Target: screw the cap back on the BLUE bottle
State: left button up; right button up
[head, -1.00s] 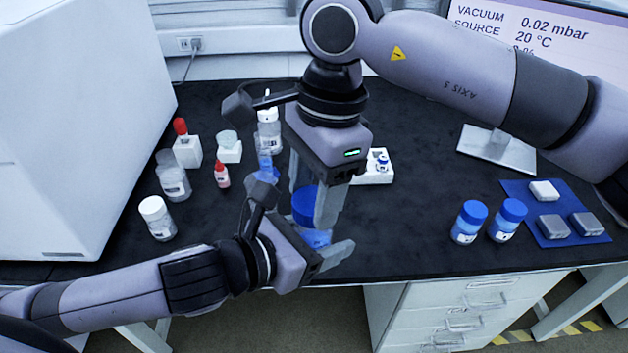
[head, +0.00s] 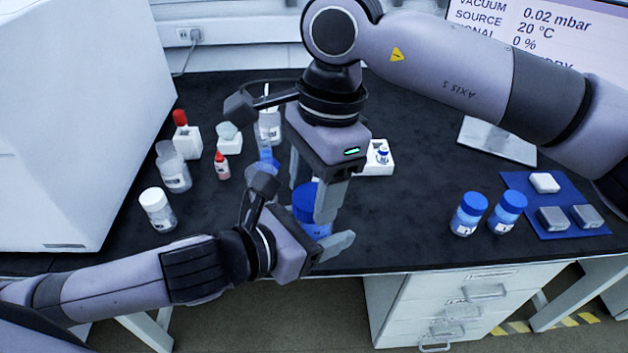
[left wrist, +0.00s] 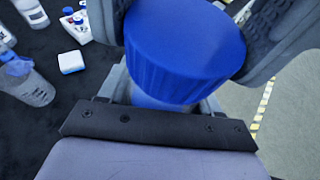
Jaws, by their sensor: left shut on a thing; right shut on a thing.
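The blue bottle (head: 318,230) is upright near the table's front edge, partly hidden by both grippers. My left gripper (head: 322,240) is shut on its body from the left and front. The blue ribbed cap (left wrist: 185,50) sits on top of the bottle; it also shows in the head view (head: 305,196). My right gripper (head: 312,195) comes from above and is shut on the cap, with its dark finger pads on both sides of it in the left wrist view. Whether the cap is threaded tight cannot be told; the rim is mostly hidden.
Two more blue-capped bottles (head: 468,213) stand to the right, beside a blue mat (head: 550,235) with grey blocks. A white-capped bottle (head: 157,210), a clear bottle (head: 173,170) and small red-topped bottles stand left. A white vial rack (head: 380,168) is behind the right gripper.

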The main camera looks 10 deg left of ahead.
jog(key=shift+f, duration=0.2)
jog(key=m+t, duration=0.1)
jog(key=m, duration=0.6)
jog(key=m+t, duration=0.1)
jog(key=m, duration=0.5)
jog(key=shift+s, duration=0.1)
jog(key=o, duration=1)
jog(key=shift+r, duration=2.25)
jog(key=shift+c, duration=0.4)
